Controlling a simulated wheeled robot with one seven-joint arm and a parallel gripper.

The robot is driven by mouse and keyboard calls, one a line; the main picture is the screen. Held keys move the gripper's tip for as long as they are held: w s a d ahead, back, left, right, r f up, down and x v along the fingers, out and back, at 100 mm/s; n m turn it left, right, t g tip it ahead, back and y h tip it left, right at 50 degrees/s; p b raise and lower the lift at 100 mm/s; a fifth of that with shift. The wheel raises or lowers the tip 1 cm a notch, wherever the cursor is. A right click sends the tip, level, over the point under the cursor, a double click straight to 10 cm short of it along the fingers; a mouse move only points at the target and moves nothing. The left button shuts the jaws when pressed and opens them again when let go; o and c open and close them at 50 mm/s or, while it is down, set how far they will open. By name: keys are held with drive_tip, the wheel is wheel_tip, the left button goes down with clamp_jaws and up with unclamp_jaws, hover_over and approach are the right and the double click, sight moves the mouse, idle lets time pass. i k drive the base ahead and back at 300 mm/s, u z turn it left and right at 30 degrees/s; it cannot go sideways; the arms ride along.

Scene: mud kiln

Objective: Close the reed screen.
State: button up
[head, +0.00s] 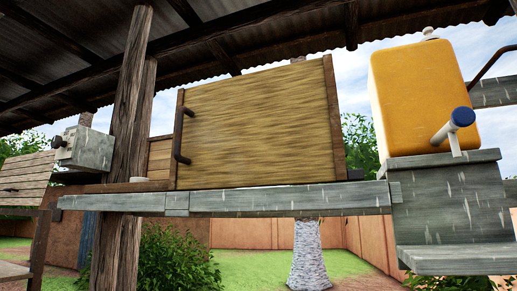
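The reed screen (258,128) is a large straw-coloured panel with dark wooden side posts, standing above a grey, weathered beam in the middle of the head view. A dark curved handle (179,137) is fixed at its left edge. Brown wooden boards (160,158) show just left of that edge, behind the panel. From this low angle I cannot tell exactly how far the screen stands from shut. My gripper is not in view.
A thick wooden post (127,120) stands left of the screen, with a small white disc (139,180) on the ledge beside it. A yellow container (415,95) with a blue-ended tap (459,119) sits on a grey block at right. A grey beam (285,199) runs below.

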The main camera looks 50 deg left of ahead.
sight(280, 125)
drive_tip(key=u, duration=1.7)
